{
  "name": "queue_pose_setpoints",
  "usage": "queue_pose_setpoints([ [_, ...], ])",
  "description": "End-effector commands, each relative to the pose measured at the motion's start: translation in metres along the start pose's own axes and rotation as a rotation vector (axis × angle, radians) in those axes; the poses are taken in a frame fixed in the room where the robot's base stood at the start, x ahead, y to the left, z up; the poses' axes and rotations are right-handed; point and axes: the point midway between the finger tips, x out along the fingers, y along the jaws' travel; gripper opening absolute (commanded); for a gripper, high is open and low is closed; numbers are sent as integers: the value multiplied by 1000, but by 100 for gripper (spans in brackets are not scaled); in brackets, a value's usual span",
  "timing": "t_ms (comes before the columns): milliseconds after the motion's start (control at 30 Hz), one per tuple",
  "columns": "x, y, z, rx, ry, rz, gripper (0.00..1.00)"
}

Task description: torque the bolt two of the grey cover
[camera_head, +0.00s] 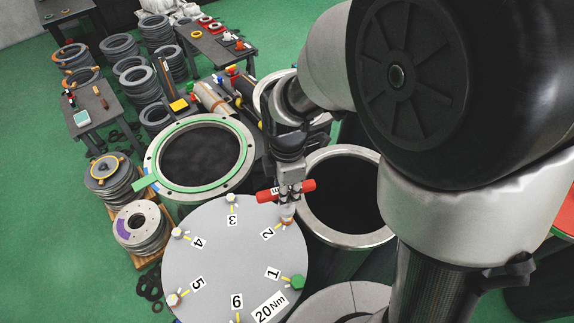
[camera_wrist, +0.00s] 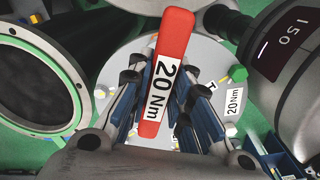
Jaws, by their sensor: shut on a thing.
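The grey cover (camera_head: 225,255) lies on a cylinder in the lower middle of the head view, with numbers one to six around its rim and a "20 Nm" label. Bolt one (camera_head: 298,282) has a green head; the other visible bolts have pale heads. My gripper (camera_head: 288,183) is shut on a red torque tool (camera_head: 304,186) above bolt two. The tool's lower end seems to meet the bolt; exact seating is unclear. The wrist view shows the tool's "20 Nm" label (camera_wrist: 162,90) between my fingers.
An open cylinder (camera_head: 345,200) stands right of the cover, and another with a green ring (camera_head: 160,160) stands behind it. Stacks of rings (camera_head: 142,225) stand at the left. Tables with small parts (camera_head: 215,45) are at the back. Green floor is free at the far left.

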Motion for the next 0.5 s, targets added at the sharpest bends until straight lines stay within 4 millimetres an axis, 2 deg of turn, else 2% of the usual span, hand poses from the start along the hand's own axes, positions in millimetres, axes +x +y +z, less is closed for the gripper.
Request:
queue_pose_setpoints([
  [333, 31, 0, 0, 2, 0, 0, 0],
  [500, 27, 0, 0, 2, 0, 1, 0],
])
